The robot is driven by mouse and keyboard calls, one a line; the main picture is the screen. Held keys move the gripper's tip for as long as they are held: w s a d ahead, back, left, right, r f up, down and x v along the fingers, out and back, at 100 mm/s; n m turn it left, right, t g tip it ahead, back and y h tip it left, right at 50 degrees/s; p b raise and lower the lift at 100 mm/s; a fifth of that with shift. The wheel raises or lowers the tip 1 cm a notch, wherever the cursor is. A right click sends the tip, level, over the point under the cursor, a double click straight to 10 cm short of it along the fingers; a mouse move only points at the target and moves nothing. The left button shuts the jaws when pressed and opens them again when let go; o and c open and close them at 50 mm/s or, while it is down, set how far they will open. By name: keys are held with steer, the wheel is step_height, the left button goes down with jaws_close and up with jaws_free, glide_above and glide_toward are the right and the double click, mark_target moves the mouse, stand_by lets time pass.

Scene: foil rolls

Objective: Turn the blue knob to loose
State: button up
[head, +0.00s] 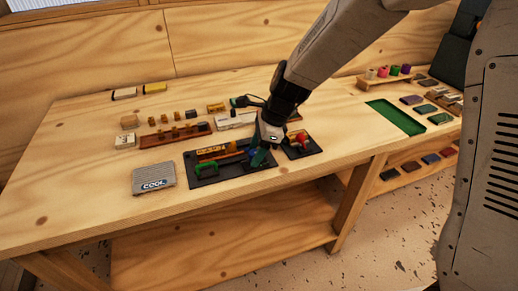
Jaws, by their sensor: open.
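A black panel (205,180) lies flat on the wooden table with a green handle (206,169) and an orange-yellow strip (214,150) on it. A small blue part (251,152), likely the blue knob, shows at the panel's right end. My gripper (260,155) is over that end, pointing down and open, and covers much of the blue part. I cannot tell whether the fingers touch it or are around it. The knob's setting and any loose mark are too small to read.
A second black panel (297,152) with a red part (303,137) is close on the right. A grey box marked COOL (153,180) lies to the left. Wooden racks with small pieces (176,135) stand behind. A green tray (397,118) is at the right. The front-left table is clear.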

steer(key=c, duration=1)
steer(key=shift+d, duration=0.1)
steer(key=shift+o, duration=0.2)
